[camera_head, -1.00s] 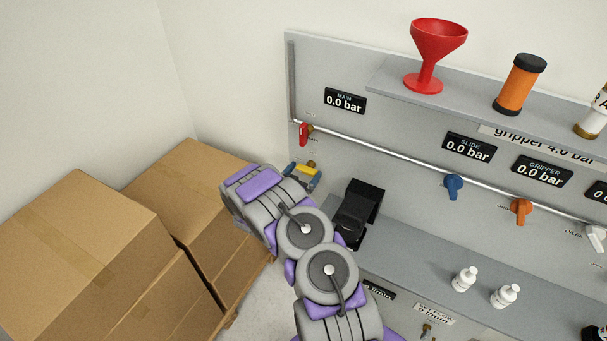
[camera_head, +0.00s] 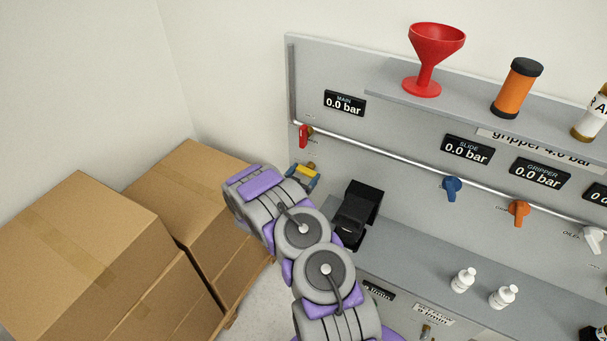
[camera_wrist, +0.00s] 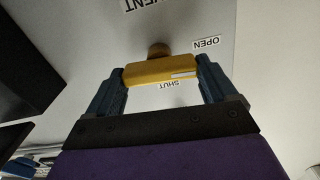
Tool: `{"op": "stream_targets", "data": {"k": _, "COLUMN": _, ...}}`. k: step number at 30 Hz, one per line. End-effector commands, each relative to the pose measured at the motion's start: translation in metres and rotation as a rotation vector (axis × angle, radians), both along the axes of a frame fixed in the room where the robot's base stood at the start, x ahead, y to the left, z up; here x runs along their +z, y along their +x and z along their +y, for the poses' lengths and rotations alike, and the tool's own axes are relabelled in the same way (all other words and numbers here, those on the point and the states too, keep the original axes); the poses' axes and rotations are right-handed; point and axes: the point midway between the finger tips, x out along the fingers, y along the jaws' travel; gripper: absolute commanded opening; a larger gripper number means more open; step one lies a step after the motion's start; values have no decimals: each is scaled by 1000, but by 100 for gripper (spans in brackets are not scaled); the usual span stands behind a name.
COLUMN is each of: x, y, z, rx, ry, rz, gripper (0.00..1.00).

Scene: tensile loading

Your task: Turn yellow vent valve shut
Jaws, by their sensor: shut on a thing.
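The yellow vent valve handle (camera_wrist: 160,71) sits on a brass stem (camera_wrist: 159,50) on the grey panel in the wrist view. It also shows in the head view (camera_head: 306,173), below the red valve. My gripper (camera_wrist: 160,76) is shut on the yellow handle, one blue finger at each end of it. In the head view my gripper (camera_head: 303,176) reaches the handle from below. The handle lies across the wrist view, slightly tilted. A "SHUT" label (camera_wrist: 168,84) shows just below the handle, an "OPEN" label (camera_wrist: 207,42) to its upper right, and a partly cut-off "VENT" label (camera_wrist: 141,4) above.
A red valve (camera_head: 304,136) on the pipe is just above my gripper. A black device (camera_head: 357,214) stands right of my arm on the grey bench (camera_head: 425,270). Cardboard boxes (camera_head: 80,255) fill the left. The MAIN display (camera_head: 345,102) reads 0.0 bar.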

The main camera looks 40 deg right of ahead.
Motion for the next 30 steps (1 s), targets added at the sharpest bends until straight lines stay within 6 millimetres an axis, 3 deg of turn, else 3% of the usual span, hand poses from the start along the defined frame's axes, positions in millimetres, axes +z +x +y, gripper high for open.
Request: {"op": "stream_targets", "data": {"k": 30, "x": -3, "y": -2, "z": 0, "rx": 4, "ry": 352, "rz": -856, "gripper": 55}}
